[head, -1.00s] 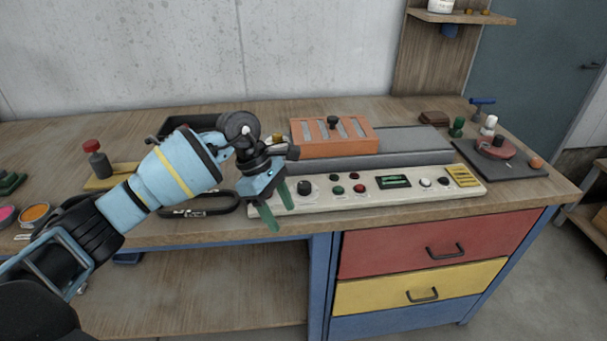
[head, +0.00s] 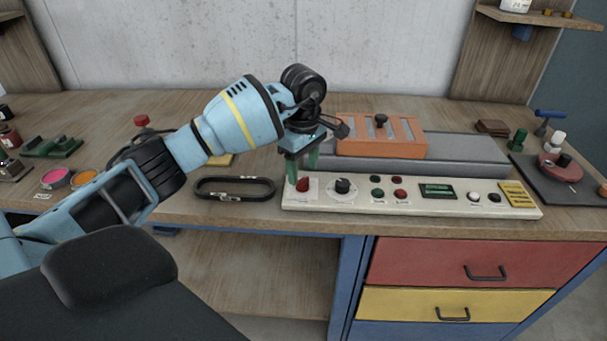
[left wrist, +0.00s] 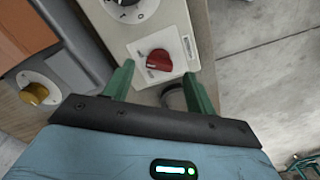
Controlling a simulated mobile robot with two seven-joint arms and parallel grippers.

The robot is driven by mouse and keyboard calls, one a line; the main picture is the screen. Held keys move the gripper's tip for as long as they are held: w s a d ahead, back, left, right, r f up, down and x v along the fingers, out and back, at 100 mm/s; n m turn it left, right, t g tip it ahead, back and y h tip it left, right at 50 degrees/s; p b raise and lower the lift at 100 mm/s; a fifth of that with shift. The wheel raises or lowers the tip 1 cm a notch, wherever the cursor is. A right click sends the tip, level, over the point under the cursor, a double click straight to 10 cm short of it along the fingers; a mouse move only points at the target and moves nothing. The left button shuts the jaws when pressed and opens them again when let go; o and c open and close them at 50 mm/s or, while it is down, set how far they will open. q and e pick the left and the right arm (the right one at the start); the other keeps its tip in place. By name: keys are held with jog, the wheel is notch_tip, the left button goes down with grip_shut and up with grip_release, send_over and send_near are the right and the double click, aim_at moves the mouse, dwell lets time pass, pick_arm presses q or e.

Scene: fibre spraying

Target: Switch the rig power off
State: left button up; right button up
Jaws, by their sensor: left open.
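The control panel (head: 413,196) is a long cream strip at the front of the bench. A red rotary knob (head: 303,184) on a white plate sits at its left end, and it also shows in the left wrist view (left wrist: 159,60). My left gripper (head: 302,172) has green fingers and is open, just above and beside the red knob. In the left wrist view the knob lies ahead of and between the two open fingers (left wrist: 157,85), not gripped. A black dial (head: 342,186) is right of the red knob. My right gripper is not in view.
Green and red buttons (head: 398,193), a small display (head: 437,191) and a yellow label (head: 517,195) lie along the panel. An orange slotted block (head: 383,138) stands behind it. A yellow knob (left wrist: 34,93) shows at the wrist view's left. A black loop (head: 234,189) lies left of the panel.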

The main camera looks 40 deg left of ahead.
aim_at(303, 184)
pick_arm(q)
jog(key=shift+f, duration=1.35)
jog(key=shift+c, duration=0.3)
jog(key=c, duration=0.9)
